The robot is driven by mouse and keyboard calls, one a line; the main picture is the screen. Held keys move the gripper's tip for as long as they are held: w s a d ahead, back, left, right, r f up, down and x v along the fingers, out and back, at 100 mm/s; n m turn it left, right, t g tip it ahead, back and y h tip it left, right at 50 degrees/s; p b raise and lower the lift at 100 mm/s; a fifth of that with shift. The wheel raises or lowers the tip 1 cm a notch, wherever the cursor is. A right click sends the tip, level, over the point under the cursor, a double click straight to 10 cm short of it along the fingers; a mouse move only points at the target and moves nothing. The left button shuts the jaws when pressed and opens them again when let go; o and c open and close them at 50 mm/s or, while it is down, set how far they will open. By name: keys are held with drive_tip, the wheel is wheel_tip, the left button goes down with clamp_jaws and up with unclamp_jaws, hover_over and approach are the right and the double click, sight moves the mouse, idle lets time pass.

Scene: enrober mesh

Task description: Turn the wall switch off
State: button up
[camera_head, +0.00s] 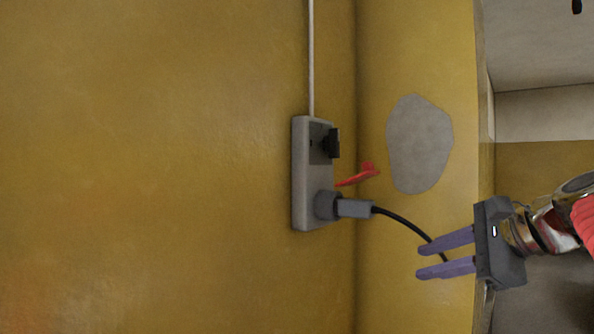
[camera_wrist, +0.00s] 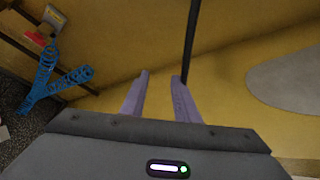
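The wall switch is a black knob or lever (camera_head: 331,143) on the upper part of a grey wall box (camera_head: 300,175). A grey plug (camera_head: 353,208) sits in the round socket below it, with a black cable running right. A red piece (camera_head: 360,175) sticks out beside the box. My gripper (camera_head: 419,261) is to the right of the box and lower, apart from it. Its two purple fingers are spread with nothing held. In the head view the cable passes by the fingers; I cannot tell if it touches. The wrist view shows the open fingers (camera_wrist: 160,77) but not the switch.
A thin grey conduit (camera_head: 311,60) runs up from the box. The yellow wall has a grey patch (camera_head: 419,143). The wall left of the box is clear.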

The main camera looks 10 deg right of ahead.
wheel_tip(320, 180, up, 11)
drive_tip(key=m+t+y, duration=0.2)
drive_tip(key=m+y, duration=0.4)
drive_tip(key=y, duration=0.1)
approach(339, 140)
drive_tip(key=w+d+v, duration=0.1)
drive_tip(key=v, duration=0.4)
drive_tip(key=shift+s+a+r+m+g, duration=0.1)
drive_tip(key=shift+s+a+m+g, duration=0.2)
drive_tip(key=shift+s+a, duration=0.1)
drive_tip(key=shift+w, duration=0.15)
drive_tip(key=shift+x, duration=6.8)
drive_tip(key=shift+c, duration=0.7)
drive_tip(key=c, duration=0.4)
drive_tip(key=shift+d, duration=0.15)
drive_tip(key=shift+c, duration=0.6)
drive_tip(key=shift+r, duration=0.1)
